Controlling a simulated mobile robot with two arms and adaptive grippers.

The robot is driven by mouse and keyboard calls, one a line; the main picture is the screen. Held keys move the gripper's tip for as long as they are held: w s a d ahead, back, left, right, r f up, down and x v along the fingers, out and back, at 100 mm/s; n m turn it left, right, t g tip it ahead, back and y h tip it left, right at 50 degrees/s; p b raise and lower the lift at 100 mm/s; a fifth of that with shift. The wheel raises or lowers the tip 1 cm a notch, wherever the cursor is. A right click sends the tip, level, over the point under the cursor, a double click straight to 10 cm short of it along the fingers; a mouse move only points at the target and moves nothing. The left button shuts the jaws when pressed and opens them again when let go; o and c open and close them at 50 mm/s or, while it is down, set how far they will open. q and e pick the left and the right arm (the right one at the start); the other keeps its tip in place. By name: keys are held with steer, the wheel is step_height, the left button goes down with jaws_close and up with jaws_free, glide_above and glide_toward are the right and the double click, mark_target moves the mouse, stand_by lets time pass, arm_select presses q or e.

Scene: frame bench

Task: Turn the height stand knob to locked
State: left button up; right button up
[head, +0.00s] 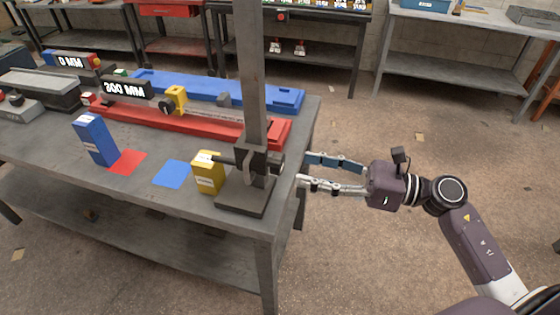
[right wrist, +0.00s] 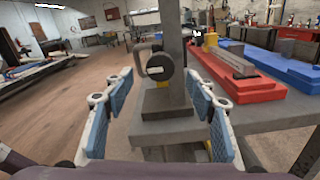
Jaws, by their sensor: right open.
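The height stand (head: 252,85) is a grey metal column on a square base at the right end of the bench. Its dark clamp block has a round knob (head: 279,168) on the side facing my right gripper. In the right wrist view the knob (right wrist: 160,66) is a dark disc with a pale bar lying roughly level across it. My right gripper (head: 305,169) is open, pointing at the knob, with its fingers to either side of it in the wrist view. They appear short of the knob, not touching. My left gripper is out of view.
A yellow block (head: 208,173) stands beside the stand's base. A blue block (head: 95,140), red and blue squares, and red (head: 200,124) and blue (head: 220,88) long fixtures lie further along the grey bench (head: 130,190).

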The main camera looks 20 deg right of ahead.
mark_target(283, 164)
steer(key=p+x, duration=0.1)
steer(key=x, duration=0.4)
steer(key=shift+w+r+p, duration=0.1)
steer(key=shift+r+p, duration=0.05)
steer(key=shift+p, duration=0.15)
steer(key=shift+w+a, duration=0.25)
steer(key=shift+a, duration=0.15)
steer(key=shift+c, duration=0.4)
steer(key=c, duration=1.1)
